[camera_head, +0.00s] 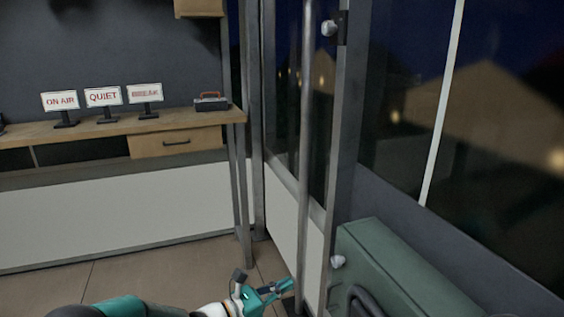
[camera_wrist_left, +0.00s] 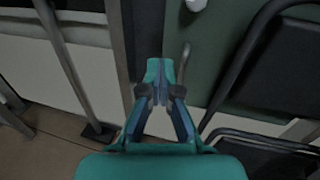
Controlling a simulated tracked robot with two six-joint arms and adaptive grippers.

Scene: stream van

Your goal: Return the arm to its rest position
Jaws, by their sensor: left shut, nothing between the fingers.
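My left gripper (camera_head: 286,286) is low in the head view, near the foot of a vertical metal pole (camera_head: 305,150). It is teal with dark fingers. In the left wrist view the gripper (camera_wrist_left: 160,72) points away from the camera, with its fingertips together and nothing between them. Part of my left arm shows along the bottom edge of the head view. My right gripper is not in either view.
A green cabinet-like box (camera_head: 400,265) stands close on the right. A wooden desk (camera_head: 100,132) with several lit signs (camera_head: 103,97) and a small toolbox (camera_head: 212,102) is at the back left. Open floor (camera_head: 160,270) lies before it. Windows fill the right side.

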